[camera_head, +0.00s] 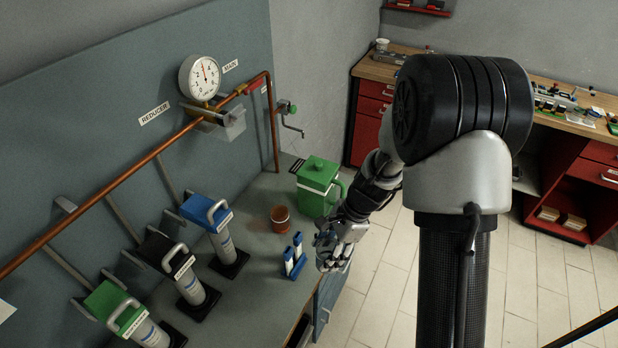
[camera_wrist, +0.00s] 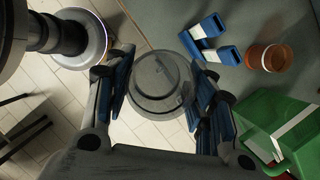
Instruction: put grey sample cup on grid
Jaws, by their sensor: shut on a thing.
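The grey sample cup (camera_wrist: 160,82) sits between the fingers of my gripper (camera_wrist: 158,95) in the wrist view, seen from above as a round grey lid-like shape. My gripper is shut on it. In the head view my gripper (camera_head: 336,252) hangs near the counter's right edge, right of the blue-and-white holder; the cup is mostly hidden by the fingers there. A small dark slotted grid (camera_head: 297,165) lies on the counter under the tap, behind the green container. The grid does not show in the wrist view.
A green lidded container (camera_head: 317,187) stands between my gripper and the grid. A brown cup (camera_head: 281,217) and a blue-and-white holder (camera_head: 294,258) stand left of my gripper. The tap (camera_head: 289,115) overhangs the counter's far end. Several capped cylinders line the wall side.

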